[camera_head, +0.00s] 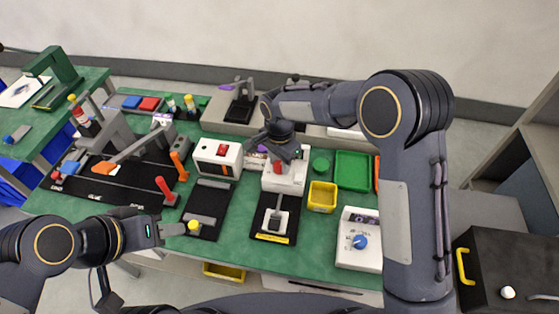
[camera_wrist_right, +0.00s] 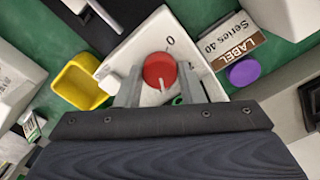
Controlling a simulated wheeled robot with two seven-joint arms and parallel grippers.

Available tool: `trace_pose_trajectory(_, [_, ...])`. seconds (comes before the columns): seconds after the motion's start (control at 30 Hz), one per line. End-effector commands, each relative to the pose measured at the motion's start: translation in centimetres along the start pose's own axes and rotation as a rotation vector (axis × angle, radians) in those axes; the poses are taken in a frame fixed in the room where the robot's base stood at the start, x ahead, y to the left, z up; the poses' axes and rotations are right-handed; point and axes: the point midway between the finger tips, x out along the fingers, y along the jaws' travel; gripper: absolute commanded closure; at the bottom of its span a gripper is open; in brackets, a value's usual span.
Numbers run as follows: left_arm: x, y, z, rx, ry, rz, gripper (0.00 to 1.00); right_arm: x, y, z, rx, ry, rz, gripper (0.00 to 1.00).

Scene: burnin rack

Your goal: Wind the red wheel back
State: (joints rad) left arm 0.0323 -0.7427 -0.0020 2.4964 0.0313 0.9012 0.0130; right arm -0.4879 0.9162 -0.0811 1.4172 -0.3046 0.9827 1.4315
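The red wheel (camera_wrist_right: 160,70) has a pale pointer line toward the bottom of the right wrist view. It sits on a white panel (camera_wrist_right: 140,48) with a "0" printed above it. In the head view the wheel (camera_head: 278,167) shows partly under my right gripper (camera_head: 284,150), on a white box (camera_head: 283,185). My right gripper's fingers (camera_wrist_right: 160,88) stand on either side of the wheel, very close to its rim. Whether they press on it I cannot tell.
A yellow bin (camera_head: 322,196) and a green tray (camera_head: 352,170) stand right of the white box. A white box with a red switch (camera_head: 217,155) stands to its left. A black plate with a lever (camera_head: 274,222) lies in front. A blue-knob box (camera_head: 359,241) is front right.

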Motion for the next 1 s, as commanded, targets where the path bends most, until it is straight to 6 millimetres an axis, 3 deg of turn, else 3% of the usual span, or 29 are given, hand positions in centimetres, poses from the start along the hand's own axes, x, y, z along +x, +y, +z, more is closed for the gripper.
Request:
trace_pose_trajectory(0.03, [0.0,0.0,0.0,0.0,0.0,0.0,0.64,0.0,0.0,0.0,0.0,0.0,0.0,0.72])
trace_pose_trajectory(0.17, [0.0,0.0,0.0,0.0,0.0,0.0,0.64,0.0,0.0,0.0,0.0,0.0,0.0,0.89])
trace_pose_trajectory(0.57, [0.3,-0.1,0.2,0.0,0.0,0.0,0.64,0.0,0.0,0.0,-0.077,0.0,-0.001,0.89])
trace_pose_trajectory(1.0, [1.2,-0.6,0.6,0.0,0.0,0.0,0.64,0.0,0.0,0.0,-0.441,0.0,-0.002,0.89])
